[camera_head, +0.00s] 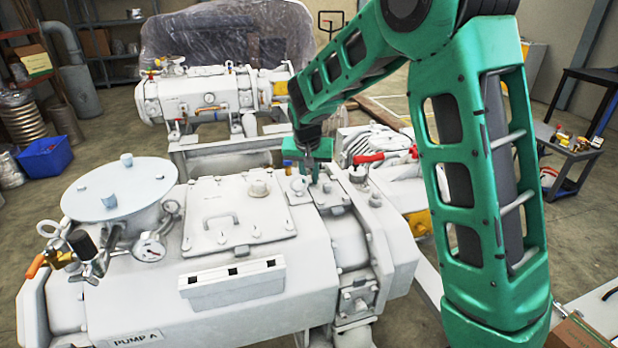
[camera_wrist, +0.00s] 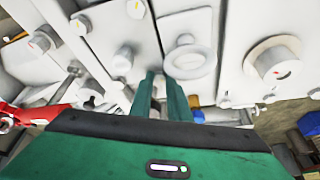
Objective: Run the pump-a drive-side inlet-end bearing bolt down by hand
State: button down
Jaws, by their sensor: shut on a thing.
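Pump A (camera_head: 230,312) is a large white machine in the foreground of the head view, with its name on the near lower side. My gripper (camera_head: 313,176) points down at bolted plates on the pump's top, toward its right end. In the wrist view my green fingers (camera_wrist: 164,86) are close together over the white housing. They are shut on a bolt, mostly hidden between the tips; how far it is seated cannot be told. Other bolt heads (camera_wrist: 123,57) show around the fingers, and a lifting eye (camera_wrist: 189,60) stands just beyond them.
A second white pump (camera_head: 205,98) is behind. A red-handled part (camera_head: 378,157) lies right of my gripper. A dark side table (camera_head: 580,150) stands far right.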

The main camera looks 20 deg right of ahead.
jog(key=m, duration=0.1)
jog(key=m+h, duration=0.1)
jog(key=m, duration=0.1)
jog(key=shift+w+a+g, duration=0.15)
jog(key=shift+a+g, duration=0.1)
jog(key=shift+g, duration=0.05)
jog(key=m, duration=0.2)
jog(key=m+g+h, duration=0.1)
jog(key=m, duration=0.1)
jog(key=shift+w+a+m, duration=0.1)
jog(key=shift+w+m, duration=0.1)
jog(key=shift+m, duration=0.2)
jog(key=m, duration=0.1)
jog(key=m+g, duration=0.1)
jog(key=m, duration=0.2)
jog(key=shift+w+g+h, duration=0.25)
jog(key=shift+g+h, duration=0.15)
jog(key=shift+w+a+r+m+g, duration=0.1)
jog(key=shift+m+g, duration=0.15)
jog(key=shift+m, duration=0.4)
jog(key=shift+w+r+m+g, duration=0.1)
jog(key=shift+m+g, duration=0.15)
jog(key=shift+m, duration=0.4)
jog(key=c, duration=1.7)
grip_release()
jog(key=shift+o, duration=0.2)
jog(key=shift+f, duration=0.1)
jog(key=shift+s, duration=0.1)
